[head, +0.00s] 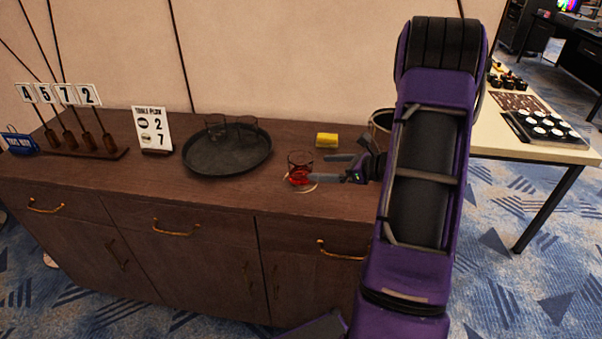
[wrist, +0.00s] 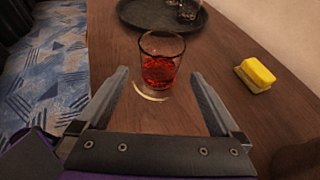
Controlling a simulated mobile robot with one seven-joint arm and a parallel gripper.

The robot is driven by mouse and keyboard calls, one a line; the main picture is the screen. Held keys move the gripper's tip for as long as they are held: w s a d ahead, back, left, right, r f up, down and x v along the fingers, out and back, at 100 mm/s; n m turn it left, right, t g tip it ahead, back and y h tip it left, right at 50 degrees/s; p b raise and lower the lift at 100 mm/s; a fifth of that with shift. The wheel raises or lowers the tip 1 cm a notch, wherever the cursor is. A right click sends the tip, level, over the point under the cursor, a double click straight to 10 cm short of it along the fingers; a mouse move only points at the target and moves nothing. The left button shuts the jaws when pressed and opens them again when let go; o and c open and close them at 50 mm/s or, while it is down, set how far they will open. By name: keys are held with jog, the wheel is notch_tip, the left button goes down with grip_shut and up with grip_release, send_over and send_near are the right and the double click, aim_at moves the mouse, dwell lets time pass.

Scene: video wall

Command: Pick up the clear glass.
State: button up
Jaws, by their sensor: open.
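A clear glass (head: 300,160) with red liquid in its lower part stands upright on the brown sideboard; it also shows in the wrist view (wrist: 162,47). My gripper (head: 321,168) is to its right in the head view, fingers pointing at it. In the wrist view my gripper (wrist: 160,75) is open and empty, and the glass stands just beyond and between the fingertips. I see no contact. Two more clear glasses (head: 216,125) stand on the round dark tray (head: 228,163); their contents are hard to tell.
A yellow sponge (head: 327,140) lies to the right, behind the glass. A dark container (head: 380,121) is partly hidden behind my arm. A number sign (head: 152,129) and a number-card rack (head: 88,151) stand at left. The sideboard (head: 250,195) is bare in front of the tray.

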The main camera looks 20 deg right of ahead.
aim_at(292, 166)
jog(key=x, duration=1.1)
jog(key=shift+w+a+f, duration=0.1)
jog(key=shift+w+f, duration=0.05)
jog(key=shift+w, duration=0.05)
jog(key=c, duration=1.4)
jog(key=shift+c, duration=0.7)
jog(key=shift+r, duration=0.2)
